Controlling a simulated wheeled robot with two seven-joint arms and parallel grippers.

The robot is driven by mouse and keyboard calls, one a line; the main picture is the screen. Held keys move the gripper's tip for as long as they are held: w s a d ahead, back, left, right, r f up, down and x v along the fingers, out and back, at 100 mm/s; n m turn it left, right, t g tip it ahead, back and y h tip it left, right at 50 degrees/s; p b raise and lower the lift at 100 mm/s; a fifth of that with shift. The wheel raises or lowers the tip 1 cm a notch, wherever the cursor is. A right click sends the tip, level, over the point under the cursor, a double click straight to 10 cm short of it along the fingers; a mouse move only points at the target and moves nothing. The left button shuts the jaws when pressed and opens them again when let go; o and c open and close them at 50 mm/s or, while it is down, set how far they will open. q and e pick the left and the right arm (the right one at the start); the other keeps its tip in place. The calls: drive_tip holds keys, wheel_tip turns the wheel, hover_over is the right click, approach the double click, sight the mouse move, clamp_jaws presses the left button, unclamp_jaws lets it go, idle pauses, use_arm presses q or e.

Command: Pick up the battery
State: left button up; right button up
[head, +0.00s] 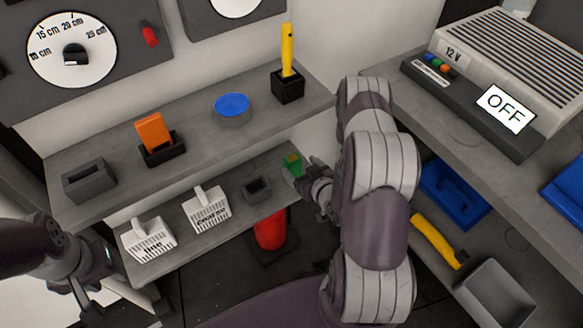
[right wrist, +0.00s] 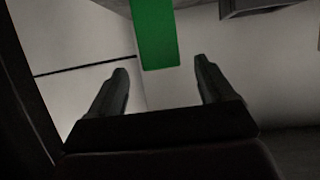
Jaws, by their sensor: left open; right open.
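A green block, which looks like the battery (head: 293,165), is at the right end of the lower shelf in the head view. In the right wrist view the battery (right wrist: 155,35) is a plain green bar beyond the fingertips, roughly midway between them. My right gripper (right wrist: 161,76) is open and empty, pointed at the battery. In the head view my right gripper (head: 316,183) is just right of the battery, partly hidden by my arm. My left gripper (head: 88,300) is open and empty at the lower left, away from the battery.
The lower shelf (head: 165,262) also holds a small dark holder (head: 257,189) and two white labelled scrapers. The upper shelf (head: 205,140) holds an orange tool (head: 152,131), a blue disc (head: 231,104) and a yellow-handled tool (head: 288,50). A red container (head: 269,232) stands below.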

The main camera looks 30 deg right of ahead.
sight(296, 162)
drive_tip(key=b+x, duration=0.1)
drive_tip(key=x, duration=0.4)
drive_tip(key=shift+w+f, duration=0.1)
drive_tip(key=shift+w, duration=0.25)
drive_tip(key=c, duration=1.3)
